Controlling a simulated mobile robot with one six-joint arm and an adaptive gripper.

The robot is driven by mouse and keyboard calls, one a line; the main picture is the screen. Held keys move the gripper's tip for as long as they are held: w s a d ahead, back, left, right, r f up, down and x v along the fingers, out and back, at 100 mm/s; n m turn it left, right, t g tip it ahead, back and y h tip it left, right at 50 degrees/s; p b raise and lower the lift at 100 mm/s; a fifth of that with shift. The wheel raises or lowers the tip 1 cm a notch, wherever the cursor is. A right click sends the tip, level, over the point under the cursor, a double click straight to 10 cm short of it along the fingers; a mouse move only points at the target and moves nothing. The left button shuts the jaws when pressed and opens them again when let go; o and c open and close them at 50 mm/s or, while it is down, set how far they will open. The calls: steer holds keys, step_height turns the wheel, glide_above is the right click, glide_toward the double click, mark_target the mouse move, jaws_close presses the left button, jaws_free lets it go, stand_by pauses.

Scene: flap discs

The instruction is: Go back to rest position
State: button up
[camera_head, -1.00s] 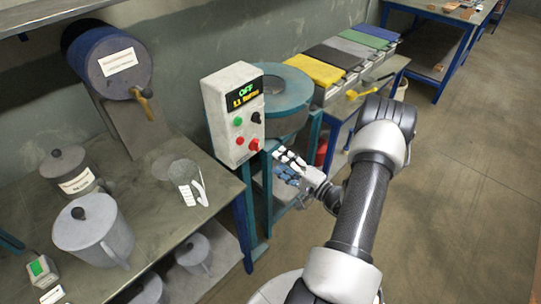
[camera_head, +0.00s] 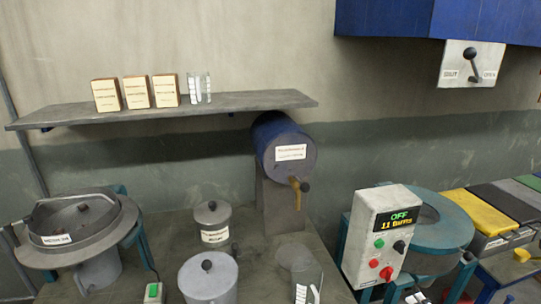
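My arm does not show clearly in the head view. A small pale piece at the bottom edge, just under the control box (camera_head: 380,237), may be the tip of my gripper, but too little of it shows to tell whether it is open or shut. The control box is pale grey, with a display reading "OFF" and green, red and black knobs. It stands in front of a teal round machine (camera_head: 446,226).
The workbench (camera_head: 255,262) holds lidded pots (camera_head: 208,280), a blue drum (camera_head: 284,143) with a tap, and a clear container (camera_head: 299,268). A round vessel (camera_head: 75,232) stands left. A wall shelf (camera_head: 230,104) carries several small boxes. Coloured bins (camera_head: 483,211) line the right.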

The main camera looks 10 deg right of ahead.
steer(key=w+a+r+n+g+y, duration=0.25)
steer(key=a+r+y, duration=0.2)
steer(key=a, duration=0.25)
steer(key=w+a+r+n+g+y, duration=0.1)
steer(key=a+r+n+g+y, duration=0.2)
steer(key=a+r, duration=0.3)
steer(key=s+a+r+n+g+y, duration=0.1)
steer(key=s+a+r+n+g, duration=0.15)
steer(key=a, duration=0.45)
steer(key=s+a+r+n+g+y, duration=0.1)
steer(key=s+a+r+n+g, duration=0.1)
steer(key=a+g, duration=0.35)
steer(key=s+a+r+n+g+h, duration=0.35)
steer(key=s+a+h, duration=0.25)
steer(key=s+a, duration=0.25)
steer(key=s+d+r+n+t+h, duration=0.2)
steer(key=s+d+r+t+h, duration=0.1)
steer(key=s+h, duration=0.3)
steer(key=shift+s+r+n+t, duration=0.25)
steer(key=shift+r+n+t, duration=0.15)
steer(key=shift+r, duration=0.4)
